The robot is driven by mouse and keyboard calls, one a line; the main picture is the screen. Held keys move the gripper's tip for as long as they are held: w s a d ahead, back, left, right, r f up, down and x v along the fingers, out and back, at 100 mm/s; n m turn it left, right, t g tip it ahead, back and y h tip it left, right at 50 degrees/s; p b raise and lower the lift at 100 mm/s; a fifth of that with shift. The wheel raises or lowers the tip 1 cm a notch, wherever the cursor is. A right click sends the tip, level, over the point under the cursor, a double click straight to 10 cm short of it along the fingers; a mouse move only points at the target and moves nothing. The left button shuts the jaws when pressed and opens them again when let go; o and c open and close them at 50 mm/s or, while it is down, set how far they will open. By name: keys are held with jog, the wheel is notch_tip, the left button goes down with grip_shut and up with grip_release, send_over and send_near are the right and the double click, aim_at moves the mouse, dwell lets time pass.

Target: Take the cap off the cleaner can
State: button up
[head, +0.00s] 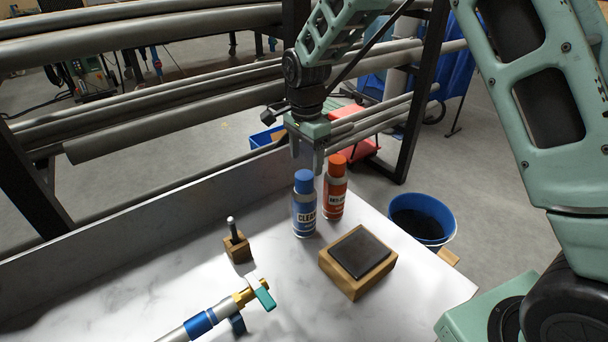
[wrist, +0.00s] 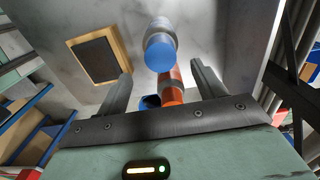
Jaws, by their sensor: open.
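The cleaner can (head: 305,220) stands upright on the marble-look bench, white and blue with a rounded blue cap (head: 303,182) on top. In the wrist view the blue cap (wrist: 161,54) shows just past the fingertips, roughly centred between them.
A red can (head: 333,200) with an orange cap stands close behind and right of the cleaner can. A wooden block with a dark top (head: 358,252), a small wooden holder (head: 237,248) and a valve torch (head: 225,312) lie nearby. A blue bucket (head: 422,218) is beyond the bench edge.

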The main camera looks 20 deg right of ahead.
aim_at(304, 175)
jog(key=shift+a+f+p, duration=0.2)
jog(key=shift+f+p, duration=1.5)
jog(key=shift+f, duration=1.7)
jog(key=c, duration=1.1)
